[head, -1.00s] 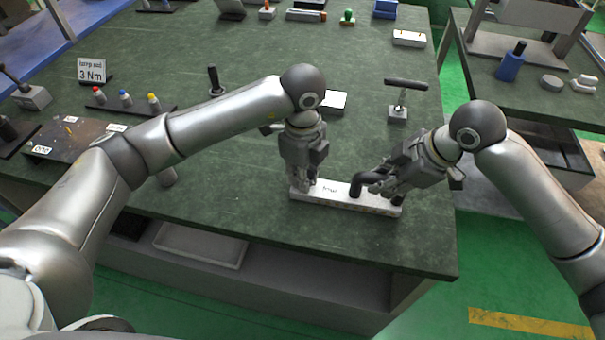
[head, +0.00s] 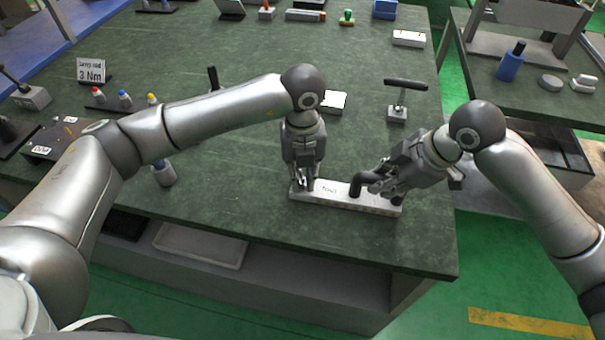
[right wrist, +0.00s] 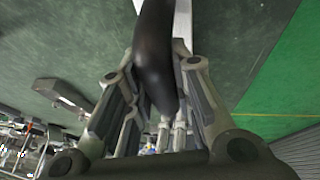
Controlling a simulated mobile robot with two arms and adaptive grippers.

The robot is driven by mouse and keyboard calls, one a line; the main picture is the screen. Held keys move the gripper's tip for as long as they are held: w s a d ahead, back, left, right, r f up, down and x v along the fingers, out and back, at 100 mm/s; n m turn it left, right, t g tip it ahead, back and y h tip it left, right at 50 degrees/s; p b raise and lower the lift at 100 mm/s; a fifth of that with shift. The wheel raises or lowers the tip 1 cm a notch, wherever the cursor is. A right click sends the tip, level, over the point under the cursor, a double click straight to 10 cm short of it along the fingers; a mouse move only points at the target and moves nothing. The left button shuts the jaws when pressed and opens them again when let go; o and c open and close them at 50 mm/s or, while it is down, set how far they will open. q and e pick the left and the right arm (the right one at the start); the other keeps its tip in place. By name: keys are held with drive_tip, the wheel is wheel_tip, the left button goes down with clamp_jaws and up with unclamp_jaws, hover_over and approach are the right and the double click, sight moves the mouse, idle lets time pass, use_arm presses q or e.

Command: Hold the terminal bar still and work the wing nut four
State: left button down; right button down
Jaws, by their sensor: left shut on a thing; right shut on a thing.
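The terminal bar (head: 335,201) is a long pale block with dark lettering, lying near the front edge of the green bench. A black bent handle (head: 357,181) rises from its right part. My right gripper (head: 374,186) is shut on this handle; the right wrist view shows the handle (right wrist: 152,55) between the fingers. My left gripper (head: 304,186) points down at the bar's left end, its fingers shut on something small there. The fingers hide that thing; its place beside the lettering and the turned wrist fit the wing nut.
A white box (head: 335,101) lies behind the left gripper. A blue-topped cylinder (head: 164,173) stands under the left arm. The bench's right edge is close to the right gripper.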

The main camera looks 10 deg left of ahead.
sight(303, 183)
use_arm(q)
drive_tip(key=m, duration=0.7)
use_arm(e)
drive_tip(key=shift+f, duration=0.2)
use_arm(q)
drive_tip(key=m, duration=0.6)
drive_tip(key=shift+d+m, duration=0.1)
drive_tip(key=shift+m, duration=0.3)
use_arm(e)
drive_tip(key=shift+s, duration=0.1)
use_arm(q)
drive_tip(key=m, duration=1.2)
drive_tip(key=shift+s+m, duration=0.1)
drive_tip(key=shift+m, duration=0.2)
drive_tip(key=c, duration=1.4)
unclamp_jaws()
wheel_tip(303, 183, up, 12)
